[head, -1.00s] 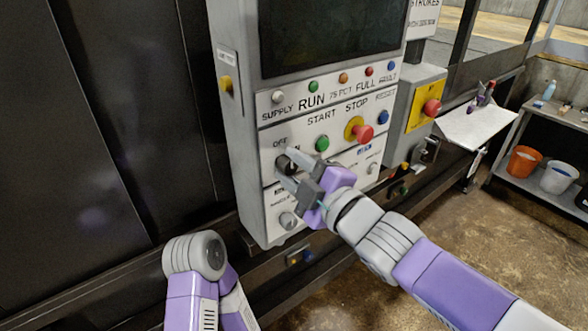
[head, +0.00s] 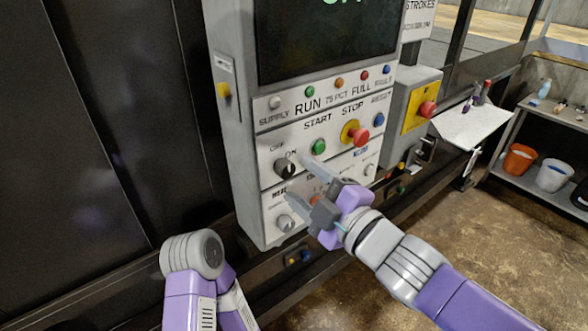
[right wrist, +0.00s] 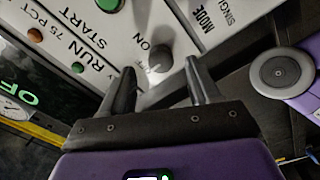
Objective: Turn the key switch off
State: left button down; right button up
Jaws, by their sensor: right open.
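The key switch (head: 285,168) is a round dark knob on the grey control panel, between the OFF and ON labels, left of the green START button. In the right wrist view its knob (right wrist: 160,58) shows between and beyond my fingertips. My right gripper (head: 298,178) is open and empty, just to the right of the switch and apart from it; its fingers also show in the right wrist view (right wrist: 160,72). I cannot tell exactly which way the knob points. My left gripper is out of view.
A green START button (head: 319,146), a red STOP button (head: 361,136) and a lower knob (head: 285,222) sit near the switch. The screen (head: 325,40) above carries green lettering, partly cut off. A red button on a yellow plate (head: 420,112) is at the right.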

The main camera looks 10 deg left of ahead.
jog(key=v, duration=0.3)
jog(key=shift+s+d+p, duration=0.15)
jog(key=shift+s+p, duration=0.05)
jog(key=shift+p, duration=0.2)
jog(key=w+d+f+m+g+h, duration=0.1)
jog(key=w+d+f+m+h, duration=0.3)
jog(key=f, duration=0.8)
jog(key=w+d+f+m+g+h, duration=0.1)
jog(key=f+m, duration=0.4)
jog(key=f, duration=0.7)
jog(key=w+d+f+m+g+h, duration=0.1)
jog(key=w+d+f+m+h, duration=0.3)
jog(key=f, duration=0.8)
jog(key=s+d+f+m+g, duration=0.2)
jog(key=s+f+m, duration=0.2)
jog(key=s+f, duration=0.2)
jog(key=s+d+f+m+g, duration=0.2)
jog(key=s+f+m+g, duration=0.1)
jog(key=s+f, duration=0.4)
jog(key=s+d+f+m+g+h, duration=0.1)
jog(key=s+f+m, duration=0.4)
jog(key=f, duration=0.6)
jog(key=shift+s+d+g, duration=0.7)
jog(key=shift+s+d, duration=0.2)
jog(key=shift+s, duration=0.2)
jog(key=shift+f, duration=0.1)
